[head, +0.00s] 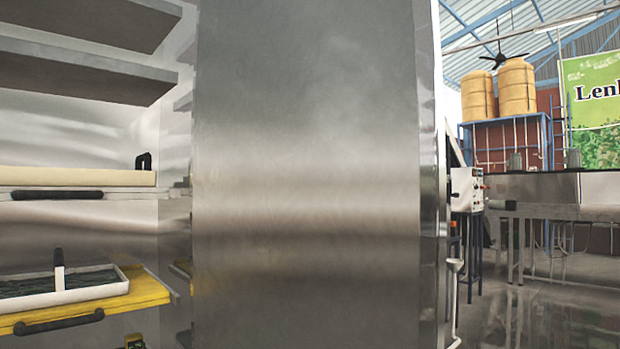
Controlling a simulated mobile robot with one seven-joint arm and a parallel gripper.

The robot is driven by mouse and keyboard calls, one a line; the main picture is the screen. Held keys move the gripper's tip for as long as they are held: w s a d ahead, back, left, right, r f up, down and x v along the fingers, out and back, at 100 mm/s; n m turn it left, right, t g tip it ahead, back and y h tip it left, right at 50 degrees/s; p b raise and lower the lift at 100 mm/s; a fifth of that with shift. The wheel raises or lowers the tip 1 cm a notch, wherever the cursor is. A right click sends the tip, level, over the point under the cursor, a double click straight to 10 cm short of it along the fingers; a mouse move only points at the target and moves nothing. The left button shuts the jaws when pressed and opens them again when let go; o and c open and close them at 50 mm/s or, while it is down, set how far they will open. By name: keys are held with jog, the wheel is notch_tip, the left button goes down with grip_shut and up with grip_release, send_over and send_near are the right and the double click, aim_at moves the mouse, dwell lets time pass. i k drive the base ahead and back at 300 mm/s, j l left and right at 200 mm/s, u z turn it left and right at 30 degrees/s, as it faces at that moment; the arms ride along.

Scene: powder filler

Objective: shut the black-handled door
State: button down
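A large brushed-steel panel (305,170) stands upright very close, filling the middle of the head view. Its right edge is a narrow shiny strip. I cannot tell whether it is the door or a side of the machine. No handle shows on its face. At left, a black bar handle (57,194) is fixed along a horizontal steel edge, and another black bar handle (58,322) is on the front of a yellow ledge (155,289). Which one belongs to the door is not clear. My gripper is not in view.
Grey shelves (85,72) and a cream board (75,176) fill the left side. A white tray (80,292) lies on the yellow ledge. At right are a control box (466,190), a workbench (585,190), tan tanks (516,87) and open glossy floor (540,310).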

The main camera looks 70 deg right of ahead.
aim_at(318, 214)
jog(key=k+l+z, duration=0.15)
jog(key=k+l, duration=0.6)
jog(key=l, duration=0.2)
jog(key=k+l+z, duration=0.1)
jog(key=l, duration=0.25)
jog(key=k+l, duration=0.15)
jog(key=l, duration=0.15)
jog(key=k+l, duration=0.1)
jog(key=l, duration=0.6)
jog(key=l+z, duration=0.1)
jog(key=l, duration=0.6)
jog(key=k+l, duration=0.15)
jog(key=l, duration=0.55)
jog(key=j, duration=0.85)
jog(key=i+z, duration=0.05)
jog(key=i, duration=0.05)
